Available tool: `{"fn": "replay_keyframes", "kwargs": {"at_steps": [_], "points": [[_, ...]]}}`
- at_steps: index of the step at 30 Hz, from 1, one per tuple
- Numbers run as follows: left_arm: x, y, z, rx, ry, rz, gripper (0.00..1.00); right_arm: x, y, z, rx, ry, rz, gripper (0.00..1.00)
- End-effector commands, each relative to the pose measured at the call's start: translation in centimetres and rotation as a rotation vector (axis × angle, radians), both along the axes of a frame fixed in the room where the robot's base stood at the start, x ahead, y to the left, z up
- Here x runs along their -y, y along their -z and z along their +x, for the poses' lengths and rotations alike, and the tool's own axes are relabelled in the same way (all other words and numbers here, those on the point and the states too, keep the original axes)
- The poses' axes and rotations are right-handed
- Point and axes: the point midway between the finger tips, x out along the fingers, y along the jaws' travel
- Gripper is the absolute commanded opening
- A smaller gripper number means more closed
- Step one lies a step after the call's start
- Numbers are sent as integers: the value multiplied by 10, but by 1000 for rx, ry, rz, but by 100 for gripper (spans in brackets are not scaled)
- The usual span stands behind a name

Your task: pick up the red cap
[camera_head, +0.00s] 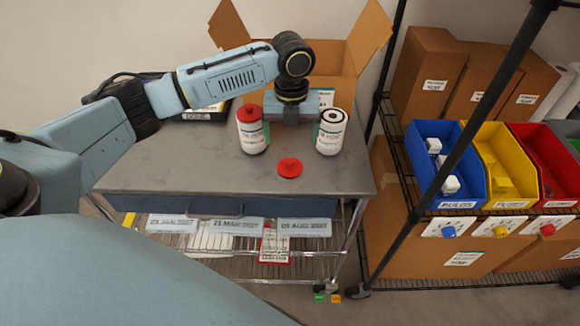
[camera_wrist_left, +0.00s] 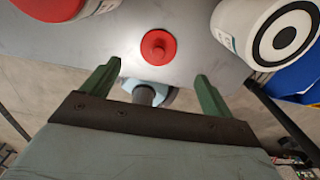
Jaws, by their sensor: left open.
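The red cap (camera_head: 290,167) is a round disc with a raised knob, lying on the grey table (camera_head: 200,165) near its front edge. It also shows in the left wrist view (camera_wrist_left: 158,47), ahead of and between the two green fingers. My left gripper (camera_wrist_left: 148,78) is open and empty. My right gripper is not in view.
An open cardboard box (camera_head: 335,52) stands at the back of the table. A wire rack on the right holds blue (camera_head: 447,190), yellow (camera_head: 508,188) and red bins (camera_head: 551,185). The table's front left is clear.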

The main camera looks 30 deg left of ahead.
Motion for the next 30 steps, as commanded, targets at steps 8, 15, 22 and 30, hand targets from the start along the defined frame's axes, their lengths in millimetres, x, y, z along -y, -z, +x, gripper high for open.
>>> {"fn": "replay_keyframes", "kwargs": {"at_steps": [8,15,22,30], "points": [[0,31,0,0,0,0,87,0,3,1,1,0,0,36],[-2,62,-3,-2,-2,0,87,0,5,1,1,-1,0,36],[-2,82,-2,2,0,1,87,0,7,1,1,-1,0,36],[-2,82,-2,2,0,0,79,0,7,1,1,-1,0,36]]}}
